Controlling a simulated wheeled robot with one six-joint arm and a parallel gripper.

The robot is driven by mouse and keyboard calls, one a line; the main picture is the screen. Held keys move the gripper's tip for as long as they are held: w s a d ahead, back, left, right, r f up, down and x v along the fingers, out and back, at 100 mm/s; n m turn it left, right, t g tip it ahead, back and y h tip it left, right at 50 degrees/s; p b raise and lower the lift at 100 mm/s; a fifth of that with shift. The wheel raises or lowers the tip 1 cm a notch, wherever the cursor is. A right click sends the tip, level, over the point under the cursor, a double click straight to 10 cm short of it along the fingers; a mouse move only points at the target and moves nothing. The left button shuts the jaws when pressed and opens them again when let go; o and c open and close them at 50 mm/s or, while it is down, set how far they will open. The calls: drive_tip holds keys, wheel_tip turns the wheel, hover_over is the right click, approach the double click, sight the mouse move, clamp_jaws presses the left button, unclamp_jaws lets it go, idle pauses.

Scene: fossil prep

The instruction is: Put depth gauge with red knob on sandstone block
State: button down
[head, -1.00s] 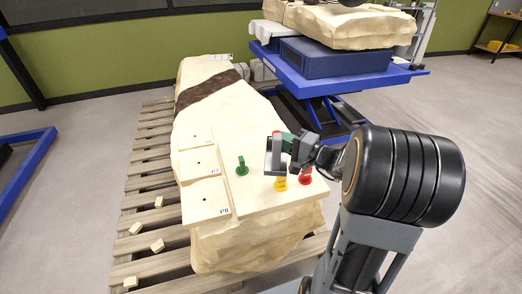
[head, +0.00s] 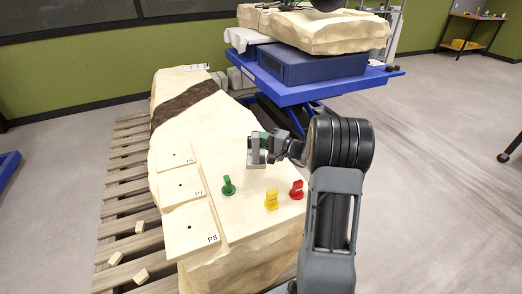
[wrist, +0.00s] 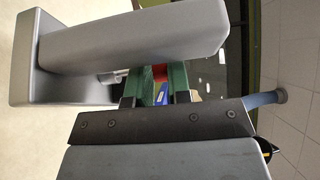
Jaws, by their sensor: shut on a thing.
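My gripper (head: 273,147) is shut on a grey, angular gauge (head: 256,152), held above the right part of the large cream stone block. The gauge also fills the upper left of the wrist view (wrist: 130,45). A small red patch (wrist: 160,72) shows there between green parts near the jaws; its knob is mostly hidden. The block (head: 215,133), apparently the sandstone block, lies on a pallet and has a dark brown band. Green (head: 228,185), yellow (head: 271,200) and red (head: 296,190) upright pieces stand on it, nearer the camera than the gauge.
Flat plates, two readable as P7 (head: 181,184) and P8 (head: 192,230), lie along the block's left side. Small blocks (head: 140,276) lie on the wooden pallet (head: 115,205). A blue lift table (head: 340,85) with another stone slab (head: 315,32) stands behind. Bare block top lies around the gauge.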

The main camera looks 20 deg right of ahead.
sight(261, 150)
drive_tip(key=shift+w+d+f, duration=0.3)
drive_tip(key=shift+w+f, duration=0.35)
drive_tip(key=shift+f, duration=0.15)
drive_tip(key=shift+w+d+f, duration=0.25)
drive_tip(key=shift+w+f, duration=0.4)
drive_tip(key=shift+f, duration=0.15)
drive_tip(key=shift+f+b, duration=0.4)
drive_tip(key=shift+f, duration=1.05)
drive_tip(key=shift+f, duration=0.15)
drive_tip(key=c, duration=1.1)
unclamp_jaws()
drive_tip(key=shift+f, duration=0.1)
drive_tip(key=shift+r, duration=0.25)
drive_tip(key=v, duration=1.2)
drive_tip(key=shift+f, duration=0.15)
